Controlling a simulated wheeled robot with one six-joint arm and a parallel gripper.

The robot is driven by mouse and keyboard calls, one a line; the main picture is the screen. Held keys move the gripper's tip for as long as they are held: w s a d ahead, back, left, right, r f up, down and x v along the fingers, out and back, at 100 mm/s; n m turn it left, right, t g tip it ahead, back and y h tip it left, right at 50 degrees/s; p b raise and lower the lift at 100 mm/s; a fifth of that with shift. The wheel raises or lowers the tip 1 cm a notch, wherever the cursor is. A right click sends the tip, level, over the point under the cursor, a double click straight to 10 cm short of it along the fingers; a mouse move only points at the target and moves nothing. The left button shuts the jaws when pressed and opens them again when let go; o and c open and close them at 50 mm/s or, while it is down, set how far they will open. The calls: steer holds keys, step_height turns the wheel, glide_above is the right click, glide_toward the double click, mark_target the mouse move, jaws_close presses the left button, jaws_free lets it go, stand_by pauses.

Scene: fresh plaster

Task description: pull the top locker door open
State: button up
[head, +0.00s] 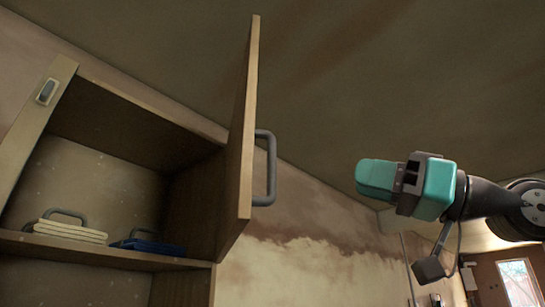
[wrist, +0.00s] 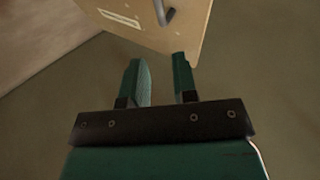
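The top locker door (head: 243,125) stands swung wide open on its right-hand side, seen nearly edge-on in the head view. Its grey bar handle (head: 271,168) is on the door's outer face. The open locker (head: 95,170) shows its inside. My green gripper (head: 375,178) is to the right of the handle, clear of it. In the wrist view my gripper (wrist: 161,80) has its two fingers apart with nothing between them. The door (wrist: 185,35) and part of its handle (wrist: 165,12) show beyond the fingertips there.
A cream folded item (head: 70,231) and a dark blue one (head: 147,247) lie on the locker's shelf (head: 110,252). A latch plate (head: 46,91) is on the left frame. The space between my gripper and the door looks clear. A window (head: 519,282) is far right.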

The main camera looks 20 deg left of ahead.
step_height(320, 180, up, 6)
steer(key=p, duration=0.9)
glide_above(272, 192)
steer(key=shift+w+a, duration=0.15)
steer(key=shift+w, duration=0.2)
steer(key=shift+b, duration=0.3)
jaws_close()
